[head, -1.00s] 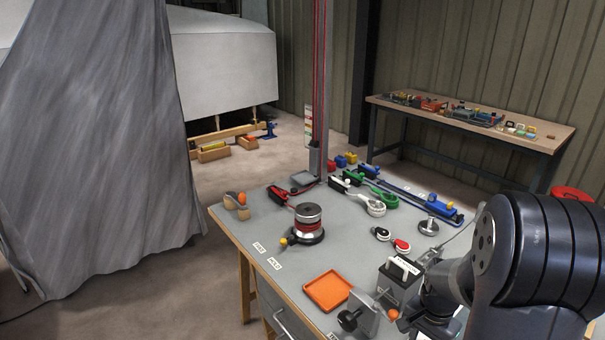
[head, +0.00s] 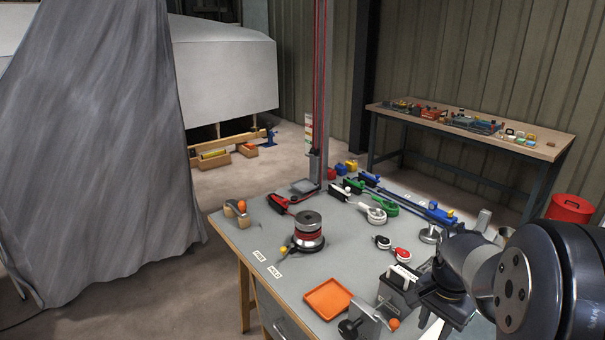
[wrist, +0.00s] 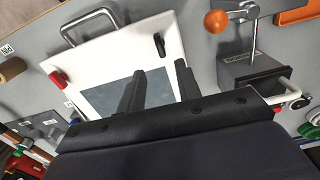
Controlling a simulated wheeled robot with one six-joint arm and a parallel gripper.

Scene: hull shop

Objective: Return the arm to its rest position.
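My gripper (head: 428,318) is at the lower right of the head view, above the near right part of the grey bench (head: 225,221). My dark arm links hide the bench corner behind it. In the wrist view its two black fingers (wrist: 159,88) are apart. I see nothing held between them. Below them lies a white panel (wrist: 110,55) with a grey-blue window, a metal handle, a red part and a black lever. I cannot tell whether the fingers touch it.
A clamp with an orange ball (head: 393,323), a dark block (head: 397,290) and an orange tray (head: 327,300) are left of my gripper. A spool (head: 308,232) and several coloured tools stand farther back. A red drum (head: 570,208) is on the floor at right, near a second bench (head: 545,150).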

